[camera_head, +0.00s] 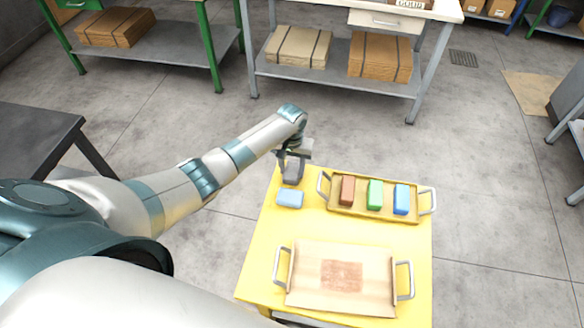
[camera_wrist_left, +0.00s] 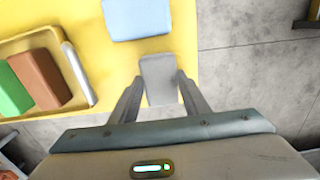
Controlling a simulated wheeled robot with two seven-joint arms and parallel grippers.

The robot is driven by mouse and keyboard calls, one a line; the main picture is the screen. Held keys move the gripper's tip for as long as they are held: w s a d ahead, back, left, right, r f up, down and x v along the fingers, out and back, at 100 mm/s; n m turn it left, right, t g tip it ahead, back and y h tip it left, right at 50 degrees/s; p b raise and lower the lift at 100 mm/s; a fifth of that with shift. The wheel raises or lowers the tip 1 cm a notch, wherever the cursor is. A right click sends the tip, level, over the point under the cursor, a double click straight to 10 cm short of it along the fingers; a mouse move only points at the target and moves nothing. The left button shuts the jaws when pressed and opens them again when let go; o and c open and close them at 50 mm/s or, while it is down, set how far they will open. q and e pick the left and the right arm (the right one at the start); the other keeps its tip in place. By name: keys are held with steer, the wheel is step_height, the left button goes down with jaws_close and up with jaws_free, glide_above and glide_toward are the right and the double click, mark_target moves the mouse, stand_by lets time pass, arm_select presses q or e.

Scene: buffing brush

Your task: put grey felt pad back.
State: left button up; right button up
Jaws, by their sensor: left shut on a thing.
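My left gripper (camera_head: 294,160) is over the far left corner of the yellow table and shut on the grey felt pad (camera_head: 292,174). In the left wrist view the grey felt pad (camera_wrist_left: 160,80) sits between the two fingers (camera_wrist_left: 158,98). Whether it touches the table cannot be told. A light blue pad (camera_head: 289,198) lies on the table just in front of it; it also shows in the left wrist view (camera_wrist_left: 137,18). My right gripper is not in view.
On the yellow table (camera_head: 262,235), a handled tray (camera_head: 330,205) at the back holds a brown block (camera_head: 347,190), a green block (camera_head: 375,193) and a blue block (camera_head: 401,199). A wooden tray (camera_head: 310,298) with a reddish-brown patch stands in front. Bare table lies between the trays.

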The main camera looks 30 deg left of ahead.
mark_target(292, 171)
arm_select(q)
steer(key=shift+f, duration=0.15)
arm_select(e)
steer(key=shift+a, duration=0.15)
arm_select(q)
steer(key=o, duration=1)
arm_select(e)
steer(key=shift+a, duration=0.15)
arm_select(q)
steer(key=shift+r, duration=0.2)
step_height(292, 171, up, 12)
steer(key=shift+b, duration=0.8)
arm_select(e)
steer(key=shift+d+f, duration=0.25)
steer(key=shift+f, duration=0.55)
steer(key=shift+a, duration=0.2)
